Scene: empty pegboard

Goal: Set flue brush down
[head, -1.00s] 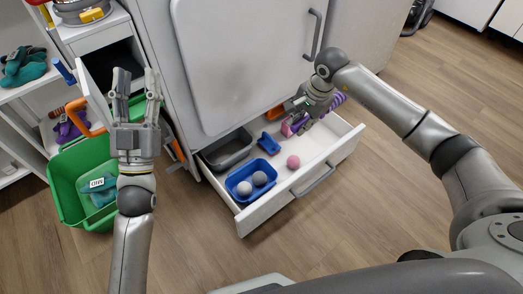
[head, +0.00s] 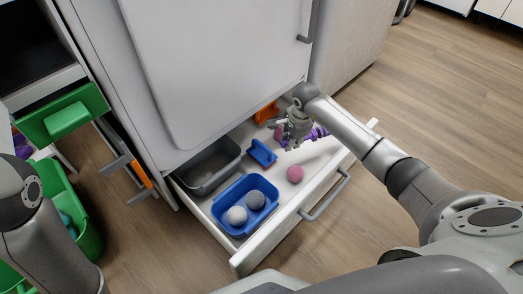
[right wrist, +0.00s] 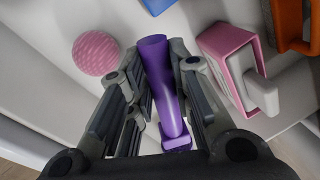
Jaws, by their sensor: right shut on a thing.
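The purple flue brush (head: 318,133) is in my right gripper (head: 291,143), over the right part of the open drawer (head: 322,165). The right wrist view shows its smooth purple shaft (right wrist: 160,75) between the two fingers of the right gripper (right wrist: 163,55), which are shut on it. I cannot tell whether the brush touches the drawer floor. Part of my left arm shows at the left edge of the head view, but its gripper is out of view.
The drawer holds a blue bin (head: 222,205) with two balls, a grey bin (head: 222,172), a small blue object (head: 262,154), a pink ball (head: 294,174), an orange object (head: 266,112) and a pink block (right wrist: 228,50). Drawer floor is clear around the pink ball. Green bins stand left.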

